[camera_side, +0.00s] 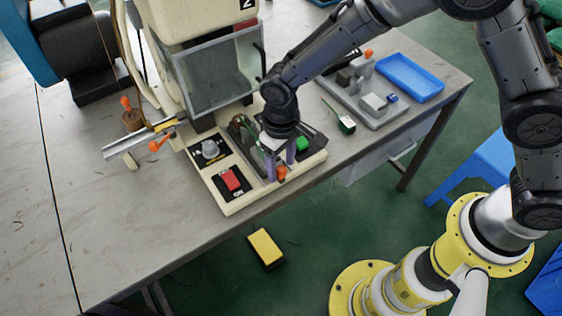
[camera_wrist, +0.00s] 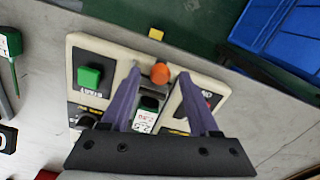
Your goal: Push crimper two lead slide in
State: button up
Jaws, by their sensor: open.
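Crimper two is the cream machine (camera_side: 212,20) with a "2" on its head. On its base, an orange knob (camera_side: 281,173) at the front edge appears to be the lead slide's handle. My gripper (camera_side: 280,168) points down at this knob with its purple fingers open. In the wrist view, the fingertips (camera_wrist: 160,74) lie on either side of the orange knob (camera_wrist: 160,69), with visible gaps. Behind the knob, between the fingers, a small green-and-white labelled part (camera_wrist: 147,116) sits in the base. The rest of the slide is hidden.
A green button (camera_wrist: 89,77) and a red button (camera_side: 231,180) flank the knob on the base. A clear guard (camera_side: 215,75) stands behind my wrist. A green-and-white part (camera_side: 345,124) and a blue tray (camera_side: 410,78) lie to the right.

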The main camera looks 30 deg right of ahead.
grip_shut()
dwell(0.3)
dwell(1.1)
